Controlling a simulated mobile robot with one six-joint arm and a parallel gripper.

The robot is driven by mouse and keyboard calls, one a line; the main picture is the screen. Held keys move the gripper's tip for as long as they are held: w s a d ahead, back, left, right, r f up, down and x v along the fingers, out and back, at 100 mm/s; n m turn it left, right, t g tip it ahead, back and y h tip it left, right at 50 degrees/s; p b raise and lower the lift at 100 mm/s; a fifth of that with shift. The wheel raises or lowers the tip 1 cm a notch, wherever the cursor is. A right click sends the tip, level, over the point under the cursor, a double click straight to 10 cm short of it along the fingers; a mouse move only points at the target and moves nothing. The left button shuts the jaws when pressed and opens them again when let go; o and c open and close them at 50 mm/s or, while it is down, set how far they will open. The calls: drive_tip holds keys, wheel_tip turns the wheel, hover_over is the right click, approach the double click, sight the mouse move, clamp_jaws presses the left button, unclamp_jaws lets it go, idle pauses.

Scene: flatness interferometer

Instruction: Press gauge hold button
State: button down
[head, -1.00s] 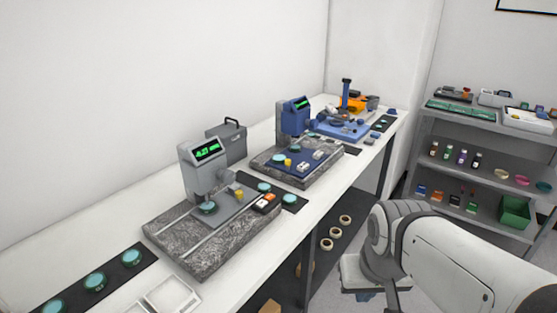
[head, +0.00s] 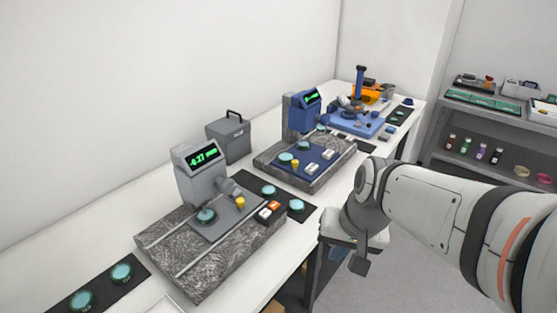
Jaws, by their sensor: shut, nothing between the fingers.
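The near grey gauge (head: 200,175) stands on a granite base (head: 190,268) at the front left, with a lit green display (head: 204,157). A small control block on the base's right edge carries an orange button (head: 274,206) and a white button (head: 264,213); their labels are too small to read. A second, blue gauge (head: 302,118) stands behind, with white buttons (head: 312,168) on its base. My gripper (head: 359,265) is shut and empty, to the right of the near base, past the bench edge, apart from both gauges. My wrist partly hides the fingers.
Teal discs (head: 121,273) lie on dark mats beside the near base. A yellow knob (head: 240,202) stands near the buttons. A grey case (head: 228,137) is behind. A blue and orange device (head: 360,110) and a shelf (head: 490,130) are farther back.

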drive_tip(key=w+a+r+m+y+p, duration=0.1)
drive_tip(key=w+a+m+y+p, duration=0.2)
drive_tip(key=w+a+m, duration=0.3)
drive_tip(key=w+a+r+m+t+y+p, duration=0.1)
drive_tip(key=w+a+r+m+y+p, duration=0.1)
drive_tip(key=w, duration=1.4)
drive_tip(key=a+m+y+p, duration=0.1)
drive_tip(key=a+m+p, duration=0.1)
drive_tip(key=a+m, duration=0.1)
drive_tip(key=shift+a+r+m+t, duration=0.3)
drive_tip(key=shift+a+m, duration=0.1)
drive_tip(key=shift+m, duration=0.3)
drive_tip(key=shift+f, duration=0.15)
drive_tip(key=b, duration=0.5)
hover_over(278, 206)
wheel_tip(278, 206, down, 7)
drive_tip(key=shift+f, duration=0.1)
drive_tip(key=shift+f+b, duration=0.65)
drive_tip(key=shift+b, duration=0.1)
drive_tip(key=shift+f, duration=0.15)
drive_tip(key=shift+f+b, duration=0.3)
drive_tip(key=shift+b, duration=0.25)
